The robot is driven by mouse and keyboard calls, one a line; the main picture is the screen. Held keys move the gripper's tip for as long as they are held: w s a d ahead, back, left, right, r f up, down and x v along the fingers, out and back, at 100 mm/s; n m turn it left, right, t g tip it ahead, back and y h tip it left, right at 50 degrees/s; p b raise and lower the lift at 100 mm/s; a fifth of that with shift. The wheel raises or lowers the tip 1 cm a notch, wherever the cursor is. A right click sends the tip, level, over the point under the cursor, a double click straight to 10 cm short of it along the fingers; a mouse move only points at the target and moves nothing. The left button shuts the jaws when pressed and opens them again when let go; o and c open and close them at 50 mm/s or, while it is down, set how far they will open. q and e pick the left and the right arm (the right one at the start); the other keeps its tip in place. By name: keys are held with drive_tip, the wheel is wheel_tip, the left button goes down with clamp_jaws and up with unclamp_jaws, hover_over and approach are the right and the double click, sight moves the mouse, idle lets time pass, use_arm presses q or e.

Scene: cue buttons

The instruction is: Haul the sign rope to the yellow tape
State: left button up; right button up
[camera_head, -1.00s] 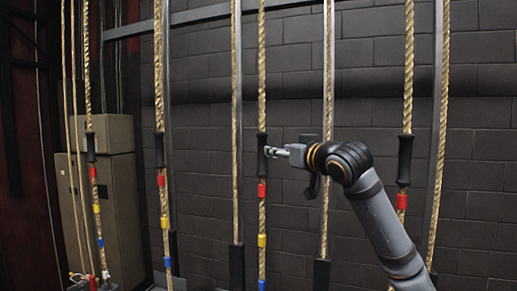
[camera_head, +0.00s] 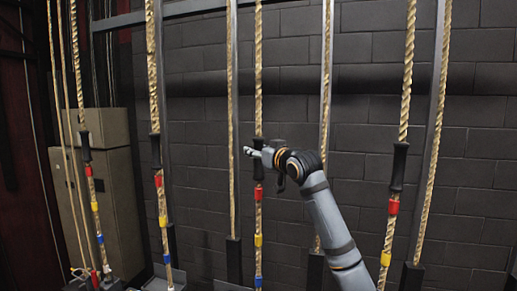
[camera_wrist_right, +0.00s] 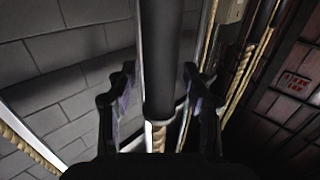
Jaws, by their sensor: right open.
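My right gripper (camera_head: 252,151) is open at the rope in the middle of the head view. In the right wrist view the gripper (camera_wrist_right: 160,105) has its two fingers on either side of that rope's black handle (camera_wrist_right: 160,60), with gaps visible. The handle (camera_head: 258,172) is partly hidden by the gripper in the head view. Below it, the rope carries red tape (camera_head: 258,193), yellow tape (camera_head: 258,240) and blue tape (camera_head: 258,281). No readable label tells me which rope is the sign rope. My left gripper is not in view.
Other ropes with black handles hang at the left (camera_head: 155,150) and right (camera_head: 399,167). Grey metal uprights (camera_head: 327,60) stand between the ropes before a dark block wall (camera_head: 200,130). Beige cabinets (camera_head: 118,200) stand at the left.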

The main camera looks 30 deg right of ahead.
sight(260, 248)
clamp_jaws()
idle(0.3)
wheel_tip(260, 248, down, 34)
drive_tip(key=b, duration=2.3)
unclamp_jaws()
drive_tip(key=shift+r, duration=0.1)
